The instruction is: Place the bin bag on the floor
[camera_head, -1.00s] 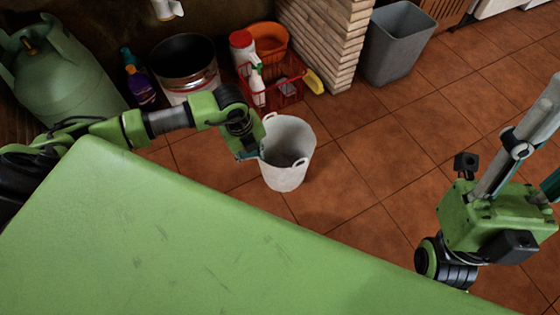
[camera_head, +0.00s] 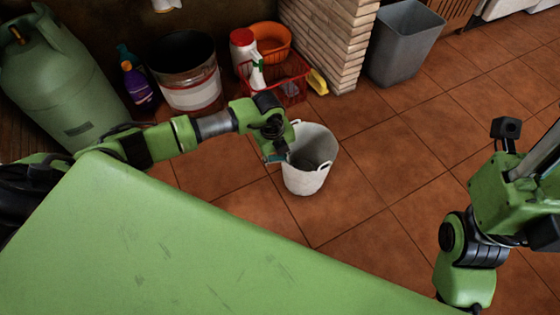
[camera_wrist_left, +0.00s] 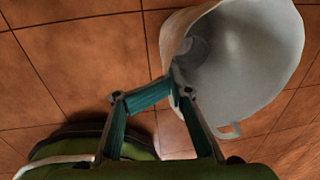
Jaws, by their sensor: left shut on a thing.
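The bin bag (camera_head: 308,172) is a white, open, bucket-shaped container with small side handles. In the head view it hangs or stands upright over the tiled floor (camera_head: 350,215), beyond the green surface. I cannot tell whether its base touches the tiles. My left gripper (camera_head: 277,157) is shut on its left rim. In the left wrist view the bin bag (camera_wrist_left: 262,60) fills the upper right, its mouth facing the camera. The teal fingers of the left gripper (camera_wrist_left: 178,88) meet at its near rim. My right arm shows at the right of the head view, but its gripper is out of view.
A green surface (camera_head: 150,240) fills the lower left. A gas cylinder (camera_head: 65,80), bottles (camera_head: 137,85), a metal bucket (camera_head: 187,75) and a red basket (camera_head: 285,85) line the wall. A brick pillar (camera_head: 335,40) and grey bin (camera_head: 402,45) stand behind. Floor to the right is clear.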

